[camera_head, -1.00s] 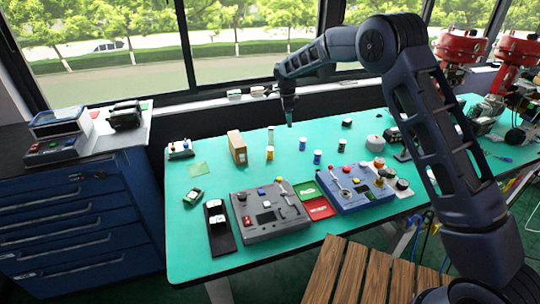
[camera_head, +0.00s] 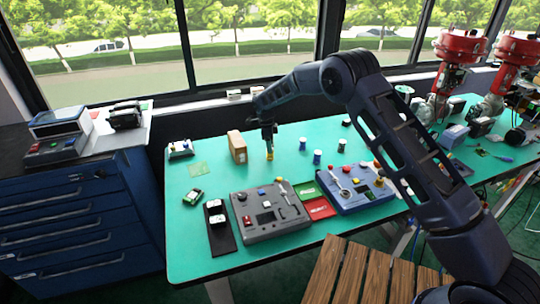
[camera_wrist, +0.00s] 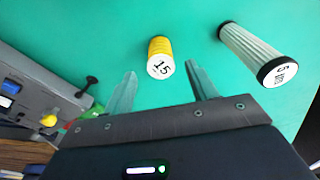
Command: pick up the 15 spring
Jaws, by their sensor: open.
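The 15 spring is a short yellow coil with a white end marked "15" (camera_wrist: 160,62), standing on the green table in the wrist view. It also shows as a small yellow piece in the head view (camera_head: 270,155). My gripper (camera_wrist: 161,72) is open, one finger on each side of the spring in the picture. It looks empty, and I cannot tell how far above the spring it is. In the head view my gripper (camera_head: 269,142) is right over the spring and hides its upper part.
A pale ribbed cylinder with black ends (camera_wrist: 254,52) stands close on the right in the wrist view. A cardboard box (camera_head: 237,147) is left of my gripper, and blue-and-white cylinders (camera_head: 317,157) are to its right. A grey console (camera_head: 268,210) lies in front.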

